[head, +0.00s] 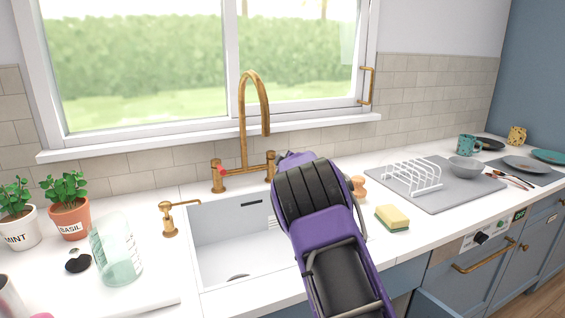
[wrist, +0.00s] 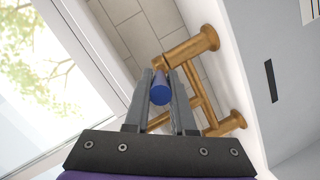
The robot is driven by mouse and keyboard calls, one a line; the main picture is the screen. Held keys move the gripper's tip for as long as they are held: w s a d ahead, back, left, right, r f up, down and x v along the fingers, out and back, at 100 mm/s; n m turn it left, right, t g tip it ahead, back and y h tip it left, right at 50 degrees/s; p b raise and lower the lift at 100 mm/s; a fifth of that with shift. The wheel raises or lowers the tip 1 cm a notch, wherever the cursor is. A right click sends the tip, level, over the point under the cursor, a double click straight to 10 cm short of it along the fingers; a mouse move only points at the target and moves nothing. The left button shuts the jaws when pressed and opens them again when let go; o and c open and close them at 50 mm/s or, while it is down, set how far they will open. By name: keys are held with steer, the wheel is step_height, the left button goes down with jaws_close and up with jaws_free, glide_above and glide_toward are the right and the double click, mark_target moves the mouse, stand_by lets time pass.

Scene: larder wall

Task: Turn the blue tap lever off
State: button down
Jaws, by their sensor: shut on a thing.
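The brass tap (head: 245,130) stands behind the white sink (head: 235,235), with a tall curved spout. A red-marked lever (head: 220,165) is on its left side. The tap's right side is partly hidden behind my purple arm in the head view. In the wrist view, the blue tap lever (wrist: 160,90) lies between the two fingers of my gripper (wrist: 161,84), and the gripper is shut on it. The brass tap body (wrist: 195,85) shows just beyond the fingers. The gripper's fingers are hidden in the head view.
A soap pump (head: 169,218) stands left of the sink, near a glass jug (head: 117,250) and potted herbs. A sponge (head: 392,218) and a grey mat (head: 435,195) with a white rack (head: 410,176) are to the right. The window (head: 200,65) is behind the tap.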

steer(key=c, duration=0.8)
jaws_free()
steer(key=shift+s, duration=0.1)
steer(key=shift+o, duration=0.2)
steer(key=v, duration=1.7)
steer(key=shift+s+r+b, duration=0.2)
steer(key=shift+b, duration=0.25)
